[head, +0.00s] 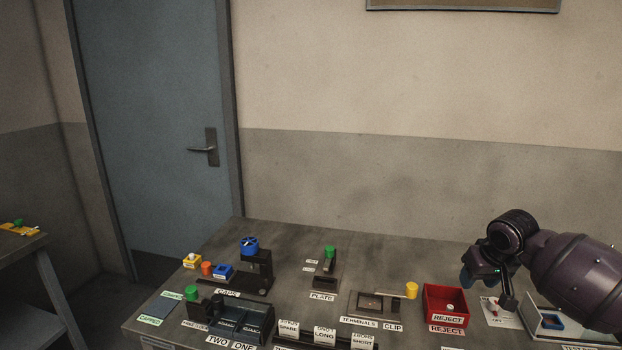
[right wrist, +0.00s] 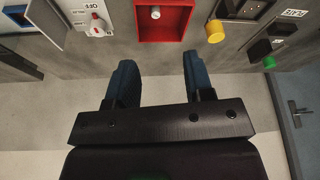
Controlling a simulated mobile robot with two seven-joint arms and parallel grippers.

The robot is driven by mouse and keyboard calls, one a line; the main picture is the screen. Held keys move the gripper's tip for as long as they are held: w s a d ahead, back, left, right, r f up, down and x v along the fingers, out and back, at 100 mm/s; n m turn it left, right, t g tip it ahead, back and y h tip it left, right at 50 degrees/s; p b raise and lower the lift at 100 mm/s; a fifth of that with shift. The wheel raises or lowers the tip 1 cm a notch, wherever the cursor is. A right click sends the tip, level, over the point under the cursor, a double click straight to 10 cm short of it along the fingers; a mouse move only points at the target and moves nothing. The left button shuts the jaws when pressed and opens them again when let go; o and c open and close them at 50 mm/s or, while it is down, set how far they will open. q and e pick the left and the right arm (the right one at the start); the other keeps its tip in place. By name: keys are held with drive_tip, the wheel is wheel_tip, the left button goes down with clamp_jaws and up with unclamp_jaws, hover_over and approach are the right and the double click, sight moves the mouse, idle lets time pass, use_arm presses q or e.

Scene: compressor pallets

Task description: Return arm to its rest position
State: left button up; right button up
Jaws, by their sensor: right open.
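My right arm comes in from the right in the head view. Its gripper (head: 484,278) hangs over the right part of the bench, near the red reject bin. In the right wrist view the gripper (right wrist: 159,80) shows two blue fingers spread apart with nothing between them. The fingers point toward the bench fixtures, with the red bin ahead of the gap. My left arm and gripper are not in view.
The bench (head: 290,235) holds the red reject bin (head: 445,304), a switch panel marked OFF (right wrist: 92,18), a yellow knob (head: 411,290), a blue-topped fixture (head: 249,245) and several labelled holders. A door (head: 150,130) stands at the left.

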drive_tip(key=w+a+n+t+y, duration=0.2)
drive_tip(key=a+n+t, duration=0.2)
drive_tip(key=a+t, duration=0.3)
drive_tip(key=s+a+f+n+t+y, duration=0.2)
drive_tip(key=s+a+f, duration=0.3)
drive_tip(key=s+f, duration=0.15)
drive_tip(key=s+d+f+m+h, duration=0.1)
drive_tip(key=s+f, duration=0.5)
drive_tip(key=s, duration=0.4)
drive_tip(key=s+d+f+m+g+h, duration=0.1)
drive_tip(key=s+f+m, duration=0.1)
drive_tip(key=s+f, duration=0.4)
drive_tip(key=s+f+m+g+h, duration=0.1)
drive_tip(key=s+f, duration=0.6)
drive_tip(key=s, duration=0.8)
drive_tip(key=shift+s+d+m+h, duration=0.4)
drive_tip(key=shift+m+h, duration=0.2)
